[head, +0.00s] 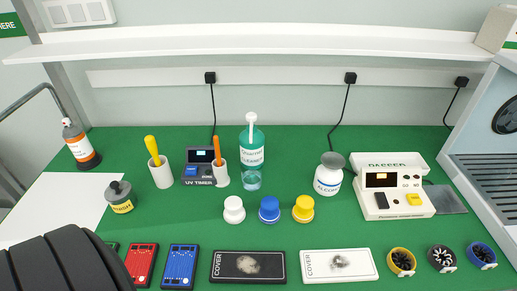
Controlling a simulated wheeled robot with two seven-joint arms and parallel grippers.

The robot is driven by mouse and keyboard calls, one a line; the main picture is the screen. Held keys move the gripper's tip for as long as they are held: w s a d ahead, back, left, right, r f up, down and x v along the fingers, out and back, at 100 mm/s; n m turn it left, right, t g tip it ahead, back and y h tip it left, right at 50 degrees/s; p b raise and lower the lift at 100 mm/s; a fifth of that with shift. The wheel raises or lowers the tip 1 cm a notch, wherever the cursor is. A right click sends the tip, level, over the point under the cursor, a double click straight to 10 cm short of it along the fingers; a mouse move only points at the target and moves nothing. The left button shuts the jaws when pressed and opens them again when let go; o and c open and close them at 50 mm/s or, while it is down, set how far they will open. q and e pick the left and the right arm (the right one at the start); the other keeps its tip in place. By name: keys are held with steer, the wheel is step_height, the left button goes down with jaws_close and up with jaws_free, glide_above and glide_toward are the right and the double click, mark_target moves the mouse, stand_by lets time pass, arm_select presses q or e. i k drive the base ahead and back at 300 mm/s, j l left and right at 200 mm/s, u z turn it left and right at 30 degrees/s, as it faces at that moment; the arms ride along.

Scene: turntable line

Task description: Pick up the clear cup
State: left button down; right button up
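A see-through, pale teal shape (251,179) shows at the foot of the teal cleaner bottle (251,142) in the middle of the green table. I cannot tell whether it is a cup in front of the bottle or the bottle's own base. My dark ribbed left arm part covers the lower left corner. Neither gripper is in view.
Covers (318,277) line the front.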

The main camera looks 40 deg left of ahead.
mark_target(251, 180)
steer(key=u, duration=1.35)
